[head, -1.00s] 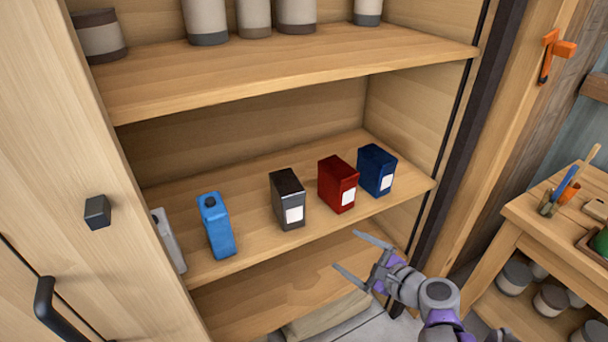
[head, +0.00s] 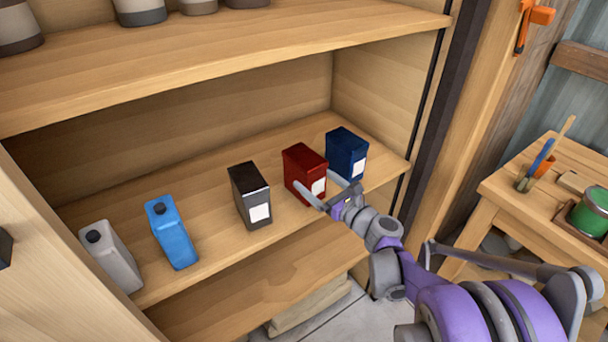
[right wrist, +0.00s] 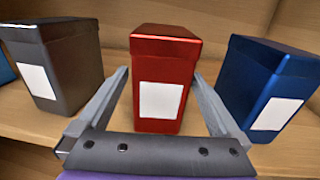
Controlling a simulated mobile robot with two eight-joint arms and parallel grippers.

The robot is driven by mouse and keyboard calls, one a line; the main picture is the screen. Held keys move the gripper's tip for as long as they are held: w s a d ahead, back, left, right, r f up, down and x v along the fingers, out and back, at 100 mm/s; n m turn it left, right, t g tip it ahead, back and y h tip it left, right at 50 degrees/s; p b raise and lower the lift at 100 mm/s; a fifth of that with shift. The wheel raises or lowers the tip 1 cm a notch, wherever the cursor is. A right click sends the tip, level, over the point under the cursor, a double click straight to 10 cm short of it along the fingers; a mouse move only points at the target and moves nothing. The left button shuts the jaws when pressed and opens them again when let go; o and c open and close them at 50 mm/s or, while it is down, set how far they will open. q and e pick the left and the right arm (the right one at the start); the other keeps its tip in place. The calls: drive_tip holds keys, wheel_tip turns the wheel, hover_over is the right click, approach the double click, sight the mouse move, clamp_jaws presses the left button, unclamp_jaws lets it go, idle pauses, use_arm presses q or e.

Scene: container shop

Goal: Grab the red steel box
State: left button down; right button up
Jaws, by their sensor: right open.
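The red steel box (head: 303,166) stands upright on the middle shelf, between a black box and a blue box; a white label faces forward. My right gripper (head: 329,191) is open at the front of the red box. In the right wrist view the red box (right wrist: 164,75) stands centred between the two spread fingers (right wrist: 160,92), one finger on each side, with gaps visible. Whether the fingers touch it cannot be told from the head view. My left gripper is not in view.
The black box (head: 249,190) stands left of the red one and the dark blue box (head: 346,153) close on its right. A light blue bottle (head: 171,233) and a grey bottle (head: 110,257) stand further left. An upper shelf (head: 240,50) overhangs. A workbench (head: 520,200) stands at right.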

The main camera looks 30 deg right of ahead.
drive_tip(key=w, duration=0.5)
drive_tip(key=shift+a, duration=0.35)
drive_tip(key=shift+s, duration=0.15)
clamp_jaws()
